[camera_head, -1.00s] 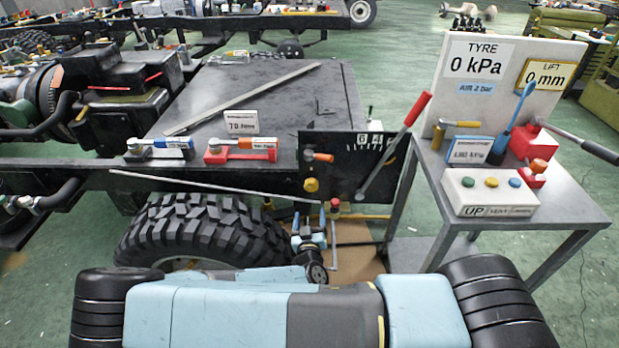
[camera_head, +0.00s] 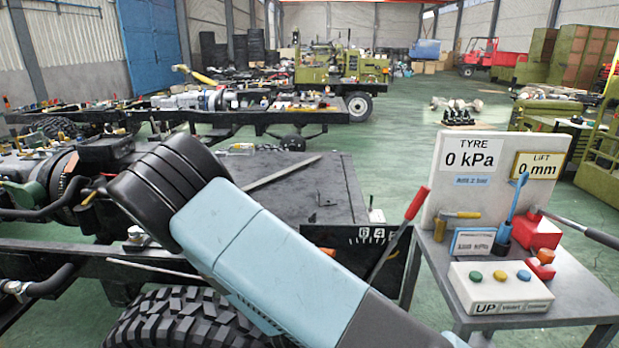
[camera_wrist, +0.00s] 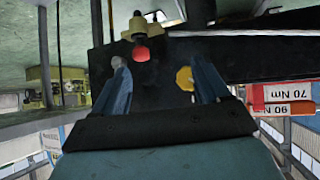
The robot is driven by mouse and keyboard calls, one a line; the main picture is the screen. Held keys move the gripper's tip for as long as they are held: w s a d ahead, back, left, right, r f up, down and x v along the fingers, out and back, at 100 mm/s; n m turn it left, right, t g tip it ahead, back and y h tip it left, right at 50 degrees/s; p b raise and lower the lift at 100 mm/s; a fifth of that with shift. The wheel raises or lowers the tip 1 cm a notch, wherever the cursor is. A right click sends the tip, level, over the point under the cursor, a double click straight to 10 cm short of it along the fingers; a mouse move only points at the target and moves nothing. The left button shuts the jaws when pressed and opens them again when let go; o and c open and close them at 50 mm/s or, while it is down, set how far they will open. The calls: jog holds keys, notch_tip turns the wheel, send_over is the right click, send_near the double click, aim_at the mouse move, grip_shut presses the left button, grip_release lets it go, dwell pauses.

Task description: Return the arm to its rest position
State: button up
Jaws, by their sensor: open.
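My arm (camera_head: 270,262) rises across the middle of the head view, its pale blue link ending in a black ribbed joint at upper left. My gripper does not show in the head view. In the wrist view, which looks upside down, my gripper (camera_wrist: 158,66) is open with its two blue-grey fingers apart. Nothing is held between them. A dark panel with a red knob (camera_wrist: 141,54) and a yellow knob (camera_wrist: 185,78) lies beyond the fingers. I cannot tell how far the fingertips are from it.
A chassis with a black deck (camera_head: 325,180) and a large tyre (camera_head: 170,322) stands behind my arm. A grey cart (camera_head: 590,300) at right carries the TYRE and LIFT board (camera_head: 455,195), a button box (camera_head: 498,288) and a red lever. Green floor (camera_head: 400,140) lies open behind.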

jog(key=s+d+r+g+y, duration=0.1)
jog(key=d+r+g+y, duration=0.15)
jog(key=r, duration=1.15)
jog(key=d+r+g+y, duration=0.2)
jog(key=d+r+y, duration=0.2)
jog(key=r, duration=1.1)
jog(key=s+d+r+n+h, duration=0.3)
jog(key=s+d+r, duration=1.2)
jog(key=s, duration=0.5)
notch_tip(320, 180, up, 3)
jog(key=shift+d+f, duration=0.15)
jog(key=shift+d, duration=0.05)
